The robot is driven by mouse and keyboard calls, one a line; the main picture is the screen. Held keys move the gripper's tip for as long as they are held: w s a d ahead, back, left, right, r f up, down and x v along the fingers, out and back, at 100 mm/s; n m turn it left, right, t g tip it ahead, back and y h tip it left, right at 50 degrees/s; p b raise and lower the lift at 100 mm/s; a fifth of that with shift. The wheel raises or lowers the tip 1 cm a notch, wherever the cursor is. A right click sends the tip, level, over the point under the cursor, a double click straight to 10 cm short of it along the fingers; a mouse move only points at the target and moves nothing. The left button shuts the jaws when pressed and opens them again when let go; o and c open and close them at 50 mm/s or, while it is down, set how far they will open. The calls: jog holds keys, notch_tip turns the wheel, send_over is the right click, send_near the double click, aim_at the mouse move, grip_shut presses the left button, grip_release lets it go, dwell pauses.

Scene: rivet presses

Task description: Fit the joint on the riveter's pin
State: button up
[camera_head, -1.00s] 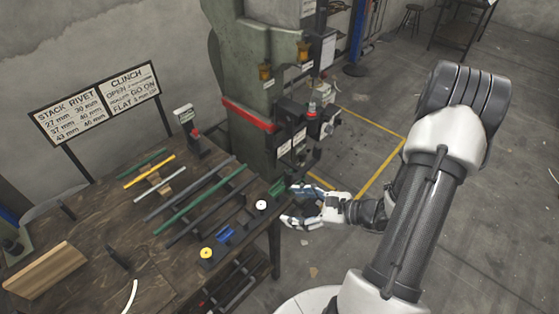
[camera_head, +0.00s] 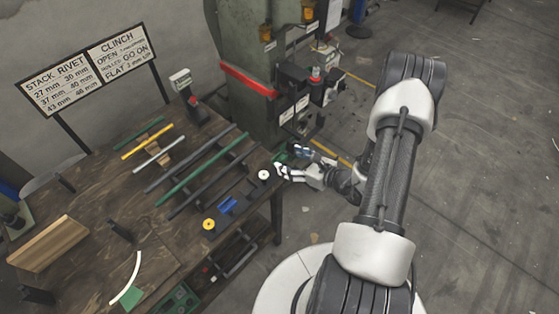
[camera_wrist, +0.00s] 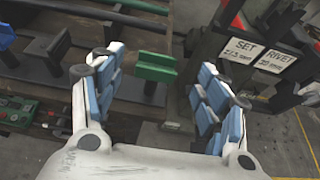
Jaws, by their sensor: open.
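A green block (camera_wrist: 157,68), which may be the joint, sits on a dark post at the table's edge. It shows between my fingers in the wrist view, and partly behind them in the head view (camera_head: 281,157). My gripper (camera_head: 288,162) is open and empty; in the wrist view its blue-padded fingers (camera_wrist: 160,58) stand apart on either side of the block's line, with no contact visible. The riveter (camera_head: 245,50) is a tall green press with a red band, just behind the table's corner. I cannot make out its pin.
The dark wooden table (camera_head: 95,215) carries several coloured bars, a blue piece (camera_head: 228,205), a white disc (camera_head: 264,174) and a yellow disc (camera_head: 209,223). Plates marked SET (camera_wrist: 243,50) and RIVET (camera_wrist: 272,60) stand right of my fingers. Floor is open at right.

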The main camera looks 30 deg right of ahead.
aim_at(277, 156)
jog(key=b+x, duration=0.1)
jog(key=x, duration=0.4)
jog(key=shift+w+a+f, duration=0.15)
jog(key=shift+w+a, duration=0.05)
jog(key=c, duration=1)
